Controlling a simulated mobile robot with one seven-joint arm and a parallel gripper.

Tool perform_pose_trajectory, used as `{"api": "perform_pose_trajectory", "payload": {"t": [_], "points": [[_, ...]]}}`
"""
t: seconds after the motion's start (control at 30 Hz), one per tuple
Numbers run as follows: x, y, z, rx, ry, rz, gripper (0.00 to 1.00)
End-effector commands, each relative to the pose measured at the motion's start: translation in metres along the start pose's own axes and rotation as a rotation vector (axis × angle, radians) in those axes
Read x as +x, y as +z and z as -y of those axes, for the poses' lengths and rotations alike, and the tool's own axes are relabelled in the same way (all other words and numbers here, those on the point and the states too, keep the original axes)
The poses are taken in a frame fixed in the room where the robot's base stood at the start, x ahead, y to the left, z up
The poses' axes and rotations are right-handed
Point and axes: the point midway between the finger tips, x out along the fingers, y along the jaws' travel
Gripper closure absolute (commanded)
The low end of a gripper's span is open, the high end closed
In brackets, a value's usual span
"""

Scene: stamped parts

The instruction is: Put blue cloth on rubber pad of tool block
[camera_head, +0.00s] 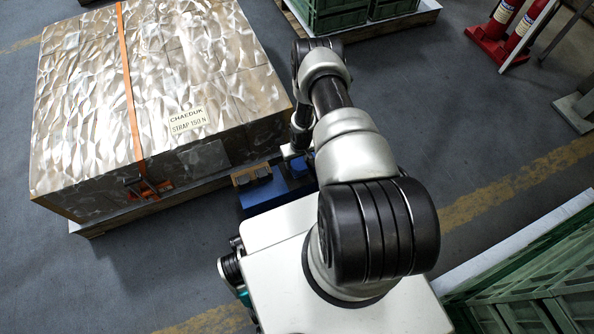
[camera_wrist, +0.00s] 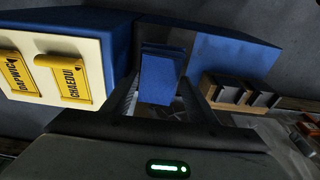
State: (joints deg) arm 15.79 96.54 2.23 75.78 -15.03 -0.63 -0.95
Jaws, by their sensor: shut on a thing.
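My gripper (camera_wrist: 161,96) is shut on a folded blue cloth (camera_wrist: 160,77), which stands out between the fingers in the wrist view. A brown block with dark pieces on top (camera_wrist: 240,92), which looks like the tool block, is to the right of the cloth and apart from it. Which dark surface is the rubber pad I cannot tell. My arm mostly hides the gripper and cloth in the head view.
The blue unit (camera_head: 264,197) has a cream panel (camera_wrist: 98,52) with yellow tags (camera_wrist: 73,80) at the left of the wrist view. A large wrapped, strapped crate (camera_head: 90,90) on a pallet stands beside it. Green crates (camera_head: 560,270) are at the lower right.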

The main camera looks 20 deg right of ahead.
Motion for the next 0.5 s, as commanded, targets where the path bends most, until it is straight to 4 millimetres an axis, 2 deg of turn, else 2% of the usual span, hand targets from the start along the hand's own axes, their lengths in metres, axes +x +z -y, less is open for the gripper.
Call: {"api": "perform_pose_trajectory", "payload": {"t": [0.03,0.23,0.4,0.5], "points": [[0.011,0.002,0.0,0.001,0.0,0.0,0.66],[0.025,0.004,0.0,0.001,0.0,0.0,0.66],[0.05,0.008,0.0,0.0,-0.001,0.001,0.66],[0.056,0.009,0.0,0.0,-0.001,0.0,0.66]]}}
